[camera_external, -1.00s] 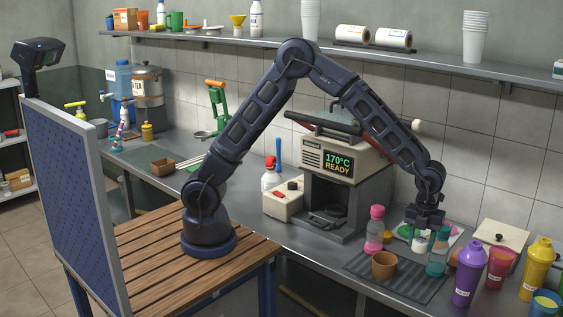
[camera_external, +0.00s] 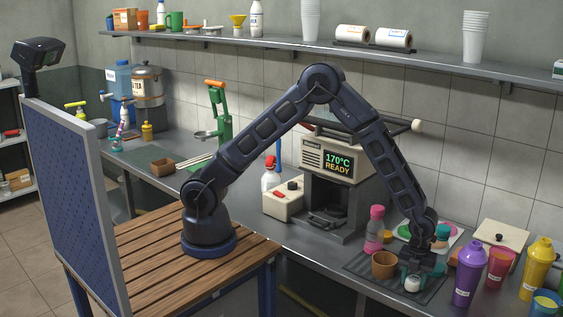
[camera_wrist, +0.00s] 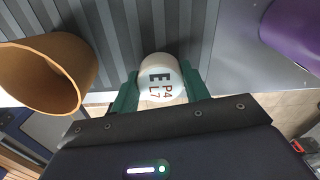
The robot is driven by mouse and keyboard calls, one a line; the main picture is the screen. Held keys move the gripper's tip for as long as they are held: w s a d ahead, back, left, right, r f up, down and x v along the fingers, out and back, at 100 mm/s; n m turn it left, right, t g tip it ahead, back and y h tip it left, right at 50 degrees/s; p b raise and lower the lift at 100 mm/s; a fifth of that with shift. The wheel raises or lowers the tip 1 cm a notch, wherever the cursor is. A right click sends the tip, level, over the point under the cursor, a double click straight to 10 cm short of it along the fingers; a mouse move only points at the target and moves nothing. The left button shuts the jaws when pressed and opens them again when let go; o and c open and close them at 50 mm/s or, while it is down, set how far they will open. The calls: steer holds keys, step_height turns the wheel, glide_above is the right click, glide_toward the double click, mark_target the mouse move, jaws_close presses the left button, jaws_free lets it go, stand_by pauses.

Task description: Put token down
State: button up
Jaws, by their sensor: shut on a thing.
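In the external view the white token (camera_external: 412,284) shows below my gripper (camera_external: 414,272), over the front part of the dark ribbed mat (camera_external: 358,264). I cannot tell whether the token touches the mat. A brown cup (camera_external: 383,266) stands just left of my gripper, and also shows in the wrist view (camera_wrist: 40,75).
A pink-capped bottle (camera_external: 375,232) stands at the mat's back left. A purple shaker (camera_external: 467,275) stands to the right of my gripper, with red and yellow vessels beyond. The press (camera_external: 338,185) reading 170°C stands behind left.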

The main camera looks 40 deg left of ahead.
mark_target(413, 278)
steer(key=shift+f, duration=0.45)
steer(key=shift+f, duration=0.1)
steer(key=o, duration=1)
steer(key=shift+c, duration=0.2)
step_height(413, 278, up, 12)
steer(key=shift+a, duration=0.1)
